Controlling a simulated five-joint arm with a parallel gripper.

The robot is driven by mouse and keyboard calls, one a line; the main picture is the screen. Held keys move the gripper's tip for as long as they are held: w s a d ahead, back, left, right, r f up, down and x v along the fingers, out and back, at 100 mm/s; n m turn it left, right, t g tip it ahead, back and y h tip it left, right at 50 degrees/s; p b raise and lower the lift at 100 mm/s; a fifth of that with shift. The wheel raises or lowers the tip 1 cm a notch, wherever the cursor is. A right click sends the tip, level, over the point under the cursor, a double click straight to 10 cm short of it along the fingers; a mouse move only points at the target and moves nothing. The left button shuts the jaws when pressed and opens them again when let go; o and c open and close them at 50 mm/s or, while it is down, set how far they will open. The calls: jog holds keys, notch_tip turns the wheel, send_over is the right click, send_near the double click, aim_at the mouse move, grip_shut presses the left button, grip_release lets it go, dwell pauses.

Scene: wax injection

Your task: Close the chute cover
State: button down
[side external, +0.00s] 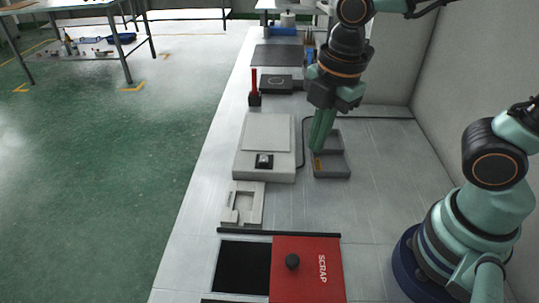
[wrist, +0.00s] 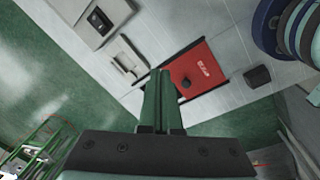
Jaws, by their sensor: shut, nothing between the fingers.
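The chute cover is a red panel (side external: 318,278) marked SCRAP with a black knob (side external: 292,261). It lies right of the dark chute opening (side external: 243,267), which is uncovered. Dark rails run along the edges. The wrist view also shows the red cover (wrist: 208,70) and its knob (wrist: 186,84), right of my fingers; the fingers hide most of the opening there. My gripper (side external: 318,150) is shut and empty, pointing down over or near a grey tray (side external: 337,172), away from the cover. It also shows in the wrist view (wrist: 161,73).
A red-handled tool (side external: 254,88) stands farther back. A wall bounds the right. Bench surface right of the fixture is clear.

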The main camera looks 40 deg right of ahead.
jog(key=s+a+f+n+g+h, duration=0.1)
jog(key=s+a+f+n+g, duration=0.3)
jog(key=n, duration=0.8)
jog(key=n+h, duration=0.2)
jog(key=n, duration=1.1)
send_over(311, 269)
jog(key=a, duration=0.1)
notch_tip(311, 269, down, 3)
jog(key=shift+h, duration=0.3)
jog(key=x, duration=0.9)
jog(key=shift+a+f, duration=0.2)
jog(key=shift+w+a+f, duration=0.25)
jog(key=shift+w+a, duration=0.15)
jog(key=shift+w, duration=0.1)
jog(key=shift+w+a+f, duration=0.25)
jog(key=shift+w+a, duration=0.1)
jog(key=shift+w, duration=0.15)
jog(key=shift+w+a+f, duration=0.1)
jog(key=shift+w+a, duration=0.3)
jog(key=shift+w, duration=0.1)
jog(key=w+a, duration=0.9)
jog(key=shift+w, duration=0.15)
jog(key=shift+a, duration=0.15)
